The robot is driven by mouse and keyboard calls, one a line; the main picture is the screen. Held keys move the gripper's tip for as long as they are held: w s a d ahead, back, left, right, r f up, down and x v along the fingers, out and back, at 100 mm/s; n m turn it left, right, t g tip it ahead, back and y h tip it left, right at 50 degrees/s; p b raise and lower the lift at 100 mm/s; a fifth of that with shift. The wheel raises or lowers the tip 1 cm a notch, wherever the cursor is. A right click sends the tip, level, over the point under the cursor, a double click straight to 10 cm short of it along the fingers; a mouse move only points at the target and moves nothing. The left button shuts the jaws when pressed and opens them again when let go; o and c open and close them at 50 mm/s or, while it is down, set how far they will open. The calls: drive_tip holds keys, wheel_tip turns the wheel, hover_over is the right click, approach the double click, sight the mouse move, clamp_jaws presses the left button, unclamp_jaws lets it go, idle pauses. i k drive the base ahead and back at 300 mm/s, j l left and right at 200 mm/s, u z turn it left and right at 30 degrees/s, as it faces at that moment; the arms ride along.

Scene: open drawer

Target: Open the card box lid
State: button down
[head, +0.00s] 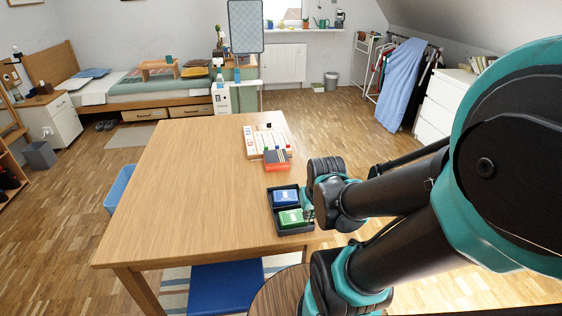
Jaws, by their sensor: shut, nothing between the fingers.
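A black box (296,231) sits near the right edge of the wooden table. A blue card pack (285,197) and a green card pack (291,218) show in it, one behind the other. I cannot tell whether a lid is part of this box. My gripper (308,213) is at the right side of the black box, close to the green pack. It is small and partly hidden by my wrist. It is shut, with nothing seen in it. I cannot tell whether it touches the box.
An orange-red box with a dark top (277,166) and a white board with coloured pieces (262,140) lie farther back on the table (190,190). The table's left and middle are clear. A blue stool (227,287) stands at the front edge.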

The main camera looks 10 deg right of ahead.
sight(279, 157)
drive_tip(key=k+l+u, duration=0.1)
drive_tip(key=l, duration=0.25)
drive_tip(key=k+l+u, duration=0.1)
drive_tip(key=l, duration=0.25)
drive_tip(key=k+l+u, duration=0.1)
drive_tip(key=k+l, duration=0.2)
drive_tip(key=i+l+u, duration=0.1)
drive_tip(key=l+u, duration=0.15)
drive_tip(key=l, duration=0.25)
drive_tip(key=l+u, duration=0.2)
drive_tip(key=l, duration=0.3)
drive_tip(key=i+l+u, duration=0.1)
drive_tip(key=i+l, duration=0.2)
drive_tip(key=i+l+u, duration=0.15)
drive_tip(key=i+l, duration=0.15)
drive_tip(key=l, duration=0.15)
drive_tip(key=k+j+z, duration=0.2)
drive_tip(key=j, duration=0.2)
drive_tip(key=k+j+z, duration=0.2)
drive_tip(key=j, duration=0.15)
